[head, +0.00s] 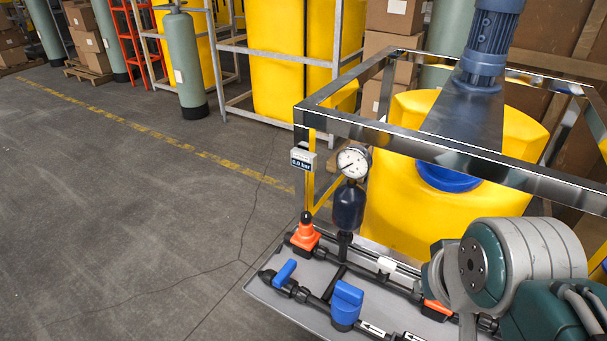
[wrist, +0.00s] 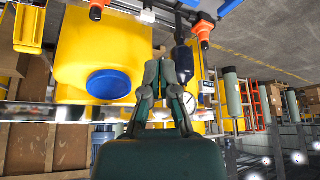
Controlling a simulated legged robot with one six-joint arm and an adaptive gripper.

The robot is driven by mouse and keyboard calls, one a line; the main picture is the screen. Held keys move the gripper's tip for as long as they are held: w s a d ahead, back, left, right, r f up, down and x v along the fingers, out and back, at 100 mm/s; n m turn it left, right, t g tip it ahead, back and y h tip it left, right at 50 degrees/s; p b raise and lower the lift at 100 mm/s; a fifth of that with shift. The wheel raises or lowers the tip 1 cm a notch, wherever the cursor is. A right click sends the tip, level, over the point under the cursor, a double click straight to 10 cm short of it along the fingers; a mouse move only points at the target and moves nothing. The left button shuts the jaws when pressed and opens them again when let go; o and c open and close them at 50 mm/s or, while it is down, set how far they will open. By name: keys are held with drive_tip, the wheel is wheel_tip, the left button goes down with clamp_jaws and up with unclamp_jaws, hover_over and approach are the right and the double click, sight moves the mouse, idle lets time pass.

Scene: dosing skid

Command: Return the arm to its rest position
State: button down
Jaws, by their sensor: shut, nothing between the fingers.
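My gripper (wrist: 161,68) shows in the wrist view, with its fingers drawn together at the tips and nothing visible between them. That view is upside down. Behind the fingers are the yellow tank with its blue cap (wrist: 109,84) and the dark pulsation damper (wrist: 184,62). In the head view my arm (head: 505,265) is folded at the lower right, in front of the yellow tank (head: 400,210) and over the right part of the skid's pipework. My gripper's fingers are not visible in the head view.
A steel frame (head: 400,135) surrounds the tank. A pressure gauge (head: 353,161), an orange valve (head: 305,236) and blue-handled valves (head: 347,302) stand on the grey skid tray (head: 268,291). Grey cylinders (head: 184,65) and boxes stand behind. The floor at left is clear.

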drive_tip(key=shift+r, duration=0.8)
wheel_tip(320, 180, down, 6)
drive_tip(key=shift+d, duration=0.1)
idle(0.5)
